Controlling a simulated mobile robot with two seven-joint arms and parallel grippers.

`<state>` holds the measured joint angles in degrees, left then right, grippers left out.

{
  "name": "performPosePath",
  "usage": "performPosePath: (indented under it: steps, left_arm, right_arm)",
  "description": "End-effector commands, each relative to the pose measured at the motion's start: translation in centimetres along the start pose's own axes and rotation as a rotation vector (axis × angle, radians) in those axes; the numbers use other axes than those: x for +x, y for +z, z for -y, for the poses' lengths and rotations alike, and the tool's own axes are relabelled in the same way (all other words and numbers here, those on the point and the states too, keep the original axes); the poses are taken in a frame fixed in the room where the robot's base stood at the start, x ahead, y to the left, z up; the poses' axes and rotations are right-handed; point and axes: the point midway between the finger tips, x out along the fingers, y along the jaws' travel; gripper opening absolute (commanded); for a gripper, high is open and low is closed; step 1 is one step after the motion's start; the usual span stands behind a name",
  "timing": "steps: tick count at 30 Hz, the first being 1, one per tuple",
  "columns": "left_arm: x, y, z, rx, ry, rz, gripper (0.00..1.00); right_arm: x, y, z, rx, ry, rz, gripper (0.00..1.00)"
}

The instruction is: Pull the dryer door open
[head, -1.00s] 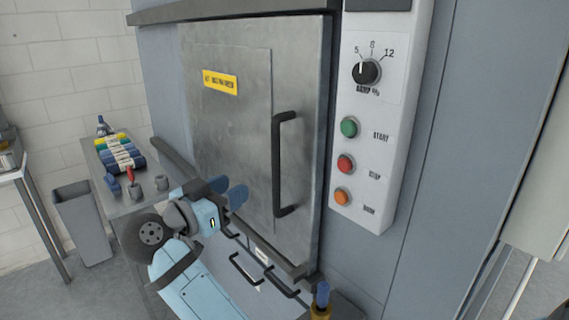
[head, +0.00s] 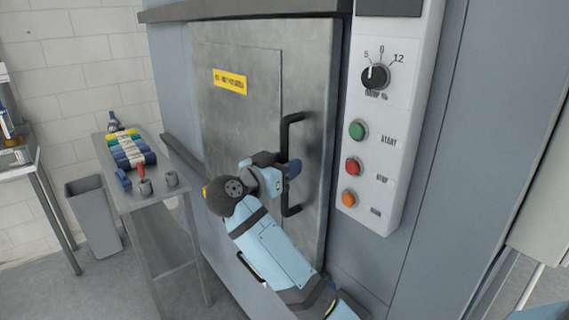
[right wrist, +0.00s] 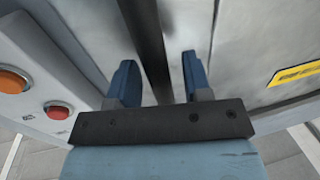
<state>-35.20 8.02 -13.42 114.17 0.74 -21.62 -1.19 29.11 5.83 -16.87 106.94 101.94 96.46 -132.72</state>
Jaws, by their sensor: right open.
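The dryer door (head: 235,110) is a grey metal panel with a yellow label, and it looks shut. Its black vertical bar handle (head: 286,132) is on the door's right side. My right gripper (head: 293,168) is at the middle of the handle. In the right wrist view the handle (right wrist: 150,45) runs between the two blue fingers of the right gripper (right wrist: 156,80), which are open with a gap on each side of the bar. My left gripper is not in view.
A control panel (head: 400,110) with a dial and green, red and orange buttons is right of the door. A metal side table (head: 150,198) with rolled coloured items stands at left. A grey bin (head: 95,215) is beyond it.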

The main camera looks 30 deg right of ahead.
Motion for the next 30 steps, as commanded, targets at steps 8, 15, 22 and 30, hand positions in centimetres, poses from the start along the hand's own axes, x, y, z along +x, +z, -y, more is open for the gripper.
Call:
performPosePath:
  steps: [8,15,22,30]
  left_arm:
    - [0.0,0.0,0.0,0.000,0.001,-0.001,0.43]
    - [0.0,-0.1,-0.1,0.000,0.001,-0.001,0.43]
    - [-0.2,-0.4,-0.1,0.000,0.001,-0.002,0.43]
    - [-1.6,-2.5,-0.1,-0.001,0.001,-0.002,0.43]
  right_arm:
    - [0.1,0.0,0.0,0.000,0.000,0.000,0.41]
    - [0.1,0.0,0.0,0.000,0.000,0.000,0.00]
    - [0.2,-0.1,0.6,-0.002,0.000,0.001,0.00]
    - [1.2,-0.6,5.5,-0.004,-0.003,0.003,0.00]
